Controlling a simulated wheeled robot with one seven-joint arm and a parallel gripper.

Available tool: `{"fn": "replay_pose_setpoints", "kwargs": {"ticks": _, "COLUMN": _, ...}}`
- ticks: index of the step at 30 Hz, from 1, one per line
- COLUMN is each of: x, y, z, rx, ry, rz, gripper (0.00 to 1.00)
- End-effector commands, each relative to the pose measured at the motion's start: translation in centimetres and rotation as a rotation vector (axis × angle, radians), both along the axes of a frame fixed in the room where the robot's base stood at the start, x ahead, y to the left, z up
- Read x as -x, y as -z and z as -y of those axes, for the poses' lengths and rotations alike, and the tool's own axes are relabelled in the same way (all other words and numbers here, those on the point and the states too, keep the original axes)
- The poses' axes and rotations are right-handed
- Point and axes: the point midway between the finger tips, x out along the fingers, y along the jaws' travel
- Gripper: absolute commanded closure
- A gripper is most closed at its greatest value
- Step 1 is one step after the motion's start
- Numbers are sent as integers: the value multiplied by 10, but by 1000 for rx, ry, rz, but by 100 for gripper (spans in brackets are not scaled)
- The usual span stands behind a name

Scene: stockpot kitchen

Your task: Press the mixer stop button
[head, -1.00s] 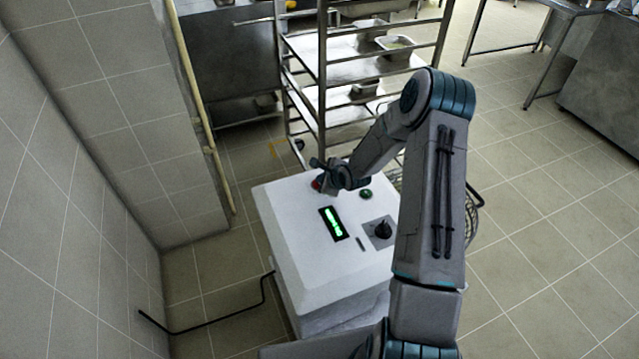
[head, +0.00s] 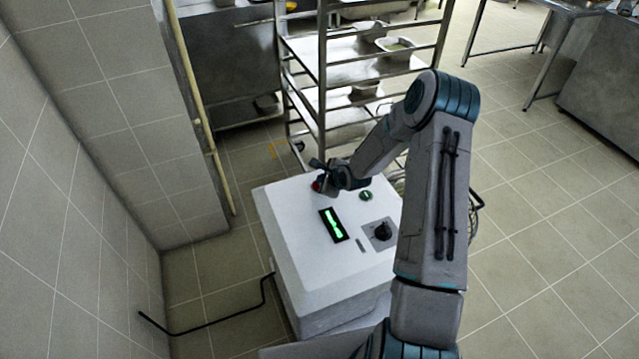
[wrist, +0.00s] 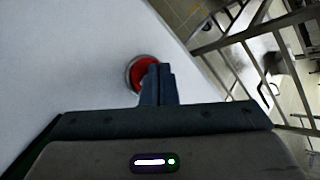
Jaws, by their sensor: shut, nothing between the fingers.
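The mixer's white top panel (head: 288,218) carries a red stop button (head: 317,185) near its far left edge. In the wrist view the red button (wrist: 143,71) sits in a metal ring, partly covered by my fingers. My gripper (head: 323,181) is shut and empty. Its fingertips (wrist: 157,68) overlap the right part of the button in the wrist view; I cannot tell whether they touch it.
The panel also has a green button (head: 365,196), a lit green display (head: 334,225) and a black knob (head: 383,231). A metal rack (head: 322,75) stands behind the mixer. A tiled wall (head: 60,200) is at left. Open floor (head: 550,230) lies to the right.

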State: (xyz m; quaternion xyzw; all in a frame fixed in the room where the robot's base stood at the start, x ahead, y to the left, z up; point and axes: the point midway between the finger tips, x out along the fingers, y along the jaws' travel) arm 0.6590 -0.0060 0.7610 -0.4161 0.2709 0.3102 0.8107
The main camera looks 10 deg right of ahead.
Motion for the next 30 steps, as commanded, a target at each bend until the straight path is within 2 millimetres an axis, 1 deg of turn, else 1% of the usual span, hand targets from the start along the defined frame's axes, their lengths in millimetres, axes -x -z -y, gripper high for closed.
{"fn": "replay_pose_setpoints", "kwargs": {"ticks": 1, "x": 0, "y": -5, "z": 0, "rx": -1, "ry": 0, "rz": 0, "gripper": 100}}
{"fn": "replay_pose_setpoints", "kwargs": {"ticks": 3, "x": 0, "y": -7, "z": 0, "rx": -1, "ry": -1, "rz": 0, "gripper": 100}}
{"fn": "replay_pose_setpoints", "kwargs": {"ticks": 12, "x": 0, "y": -7, "z": -1, "rx": 0, "ry": -1, "rz": 1, "gripper": 100}}
{"fn": "replay_pose_setpoints", "kwargs": {"ticks": 16, "x": 0, "y": -12, "z": 0, "rx": 0, "ry": -1, "rz": 1, "gripper": 100}}
{"fn": "replay_pose_setpoints", "kwargs": {"ticks": 27, "x": 0, "y": -49, "z": 0, "rx": 0, "ry": -1, "rz": 2, "gripper": 100}}
{"fn": "replay_pose_setpoints", "kwargs": {"ticks": 30, "x": 0, "y": -56, "z": 0, "rx": -1, "ry": -1, "rz": 0, "gripper": 100}}
